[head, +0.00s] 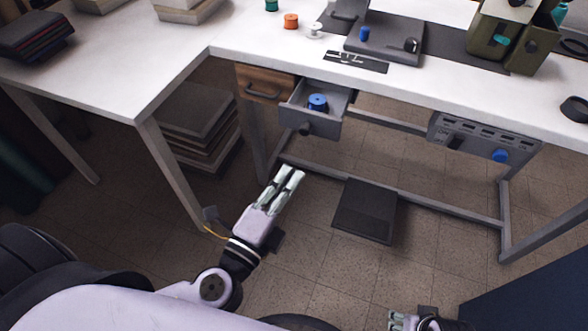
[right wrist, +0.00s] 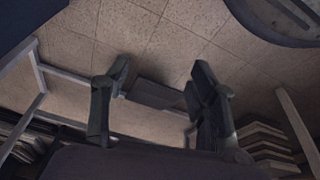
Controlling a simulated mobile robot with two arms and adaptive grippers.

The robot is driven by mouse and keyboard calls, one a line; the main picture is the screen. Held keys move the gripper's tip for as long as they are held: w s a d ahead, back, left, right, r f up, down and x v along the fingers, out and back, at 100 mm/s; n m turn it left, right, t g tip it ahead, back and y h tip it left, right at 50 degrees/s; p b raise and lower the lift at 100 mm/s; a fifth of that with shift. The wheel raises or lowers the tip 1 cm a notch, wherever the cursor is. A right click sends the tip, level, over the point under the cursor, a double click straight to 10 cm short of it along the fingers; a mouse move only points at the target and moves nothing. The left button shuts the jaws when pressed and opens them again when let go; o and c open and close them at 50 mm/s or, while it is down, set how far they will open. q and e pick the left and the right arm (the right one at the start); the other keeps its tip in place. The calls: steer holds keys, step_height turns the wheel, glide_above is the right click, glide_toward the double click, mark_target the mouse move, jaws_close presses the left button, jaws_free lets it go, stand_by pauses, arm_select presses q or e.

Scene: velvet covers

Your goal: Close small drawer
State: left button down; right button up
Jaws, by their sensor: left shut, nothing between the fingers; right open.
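The small grey drawer (head: 318,122) under the white table stands pulled out in the head view. It has a dark round knob (head: 305,129) on its front, and a blue spool (head: 317,102) lies inside it. My left gripper (head: 290,172) is shut and empty, in front of the drawer and lower in the picture, apart from it. My right gripper (head: 402,318) shows only in part at the bottom edge of the head view, far from the drawer. In the right wrist view its fingers (right wrist: 155,85) are spread with nothing between them.
A wooden drawer (head: 264,84) with a bar handle sits shut to the left of the grey one. Table legs (head: 172,165) and a low crossbar (head: 420,200) frame the space below. A dark pedal (head: 364,211) is on the floor. A grey control box (head: 484,137) hangs at right.

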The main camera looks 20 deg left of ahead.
arm_select(q)
step_height(320, 180, down, 2)
steer(key=s+a+f+n+y, duration=0.1)
steer(key=s+a+n+y, duration=0.1)
steer(key=p, duration=0.1)
glide_toward(316, 105)
steer(key=shift+s+d+g, duration=0.15)
steer(key=shift+s+g, duration=0.15)
steer(key=shift+s, duration=0.8)
steer(key=shift+w, duration=0.35)
arm_select(e)
steer(key=f, duration=0.3)
steer(key=shift+s, duration=0.4)
arm_select(q)
steer(key=w, duration=0.9)
steer(key=shift+w+d, duration=0.1)
steer(key=shift+d, duration=0.1)
steer(key=shift+w, duration=1.2)
steer(key=shift+r, duration=0.1)
steer(key=shift+a+r, duration=0.1)
steer(key=shift+r, duration=0.05)
arm_select(e)
steer(key=shift+v, duration=0.9)
